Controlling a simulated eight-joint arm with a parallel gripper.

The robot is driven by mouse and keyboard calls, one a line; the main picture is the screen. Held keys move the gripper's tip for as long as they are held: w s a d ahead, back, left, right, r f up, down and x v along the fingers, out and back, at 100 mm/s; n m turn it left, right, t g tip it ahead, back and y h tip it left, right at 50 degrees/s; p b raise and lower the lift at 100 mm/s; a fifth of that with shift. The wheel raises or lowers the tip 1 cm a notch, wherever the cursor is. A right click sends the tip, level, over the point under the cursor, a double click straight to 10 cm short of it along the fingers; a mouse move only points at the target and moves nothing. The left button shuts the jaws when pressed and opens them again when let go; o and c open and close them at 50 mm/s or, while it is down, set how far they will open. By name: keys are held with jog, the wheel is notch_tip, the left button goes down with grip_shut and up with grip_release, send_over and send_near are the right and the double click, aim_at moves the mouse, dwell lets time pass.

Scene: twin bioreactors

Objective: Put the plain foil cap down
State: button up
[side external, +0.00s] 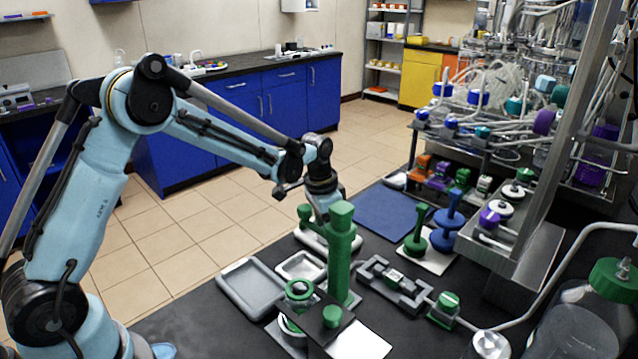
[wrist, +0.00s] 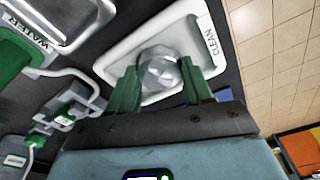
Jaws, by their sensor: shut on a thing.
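The plain foil cap (wrist: 158,70) is a round silver piece between the two green fingers of my gripper (wrist: 160,80) in the wrist view. My gripper is shut on it. The cap appears over the white tray labelled CLEAN (wrist: 112,66); I cannot tell whether it touches the tray floor. In the side view my wrist points down behind a tall green post, which hides the fingers and the cap. Part of a white tray (side external: 309,239) shows beside that post.
The green post (side external: 341,255) stands close in front of my wrist. A grey tray (side external: 235,291) and a smaller white tray (side external: 288,270) lie to its left. Green and blue stands (side external: 446,220) and a grey clamp fixture (side external: 372,270) are to the right. A blue mat (side external: 393,212) lies behind, clear.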

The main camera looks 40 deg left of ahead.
jog(key=shift+f, duration=0.15)
jog(key=o, duration=1)
jog(key=r, duration=0.4)
jog(key=s+r, duration=0.1)
jog(key=r, duration=0.7)
jog(key=shift+s+a+r, duration=0.15)
jog(key=shift+s+a, duration=0.05)
jog(key=shift+a, duration=0.05)
